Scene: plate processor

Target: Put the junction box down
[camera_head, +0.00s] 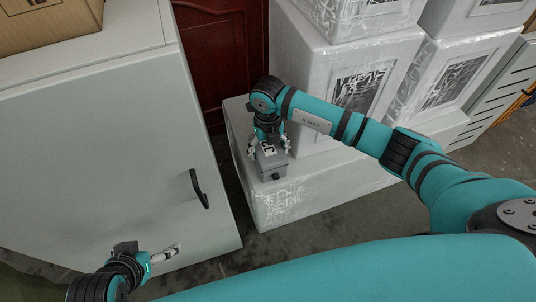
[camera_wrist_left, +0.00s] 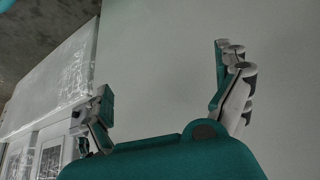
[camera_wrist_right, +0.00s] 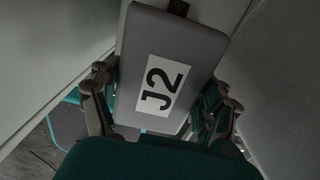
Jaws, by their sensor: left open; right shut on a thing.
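The junction box (camera_head: 272,164) is a small grey box with a white label.
A grey cabinet (camera_head: 100,130) with a black handle (camera_head: 199,188) stands at the left, with a cardboard box (camera_head: 45,25) on top. White wrapped packages (camera_head: 345,60) are stacked behind and right of the low package (camera_head: 290,205). A dark red door (camera_head: 222,50) is behind.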

